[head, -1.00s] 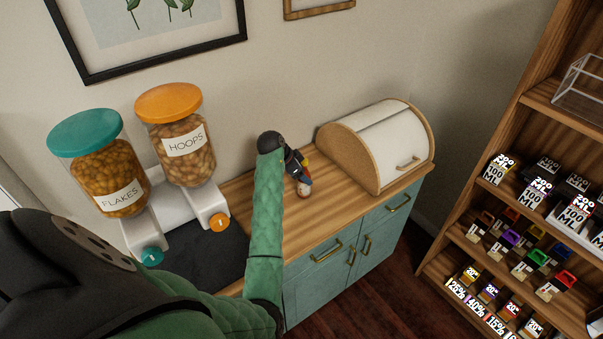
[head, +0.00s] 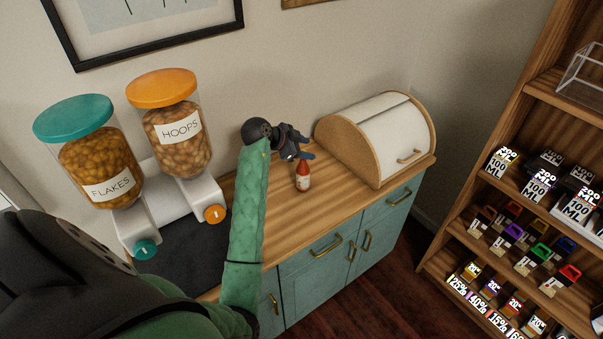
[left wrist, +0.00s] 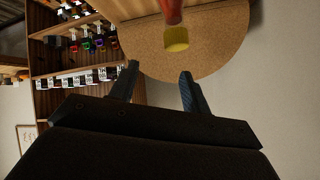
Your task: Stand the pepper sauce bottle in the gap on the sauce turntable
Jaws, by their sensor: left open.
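The pepper sauce bottle (head: 303,178), red with a pale label, stands upright on the wooden counter, left of the bread bin. Its top is partly hidden by my left gripper (head: 303,153) in the head view. In the left wrist view the bottle's red neck and yellow cap (left wrist: 176,38) show at the top edge, beyond the fingertips. My left gripper (left wrist: 160,72) is open, its two fingers spread with nothing between them. No turntable shows in either view. My right gripper is not in view.
A bread bin (head: 367,137) with a rounded wooden side stands right of the bottle. Two cereal dispensers (head: 103,170) stand at the left on a dark mat (head: 185,250). Bare counter (head: 270,225) lies in front of the bottle. A stocked shelf (head: 490,190) stands at the right.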

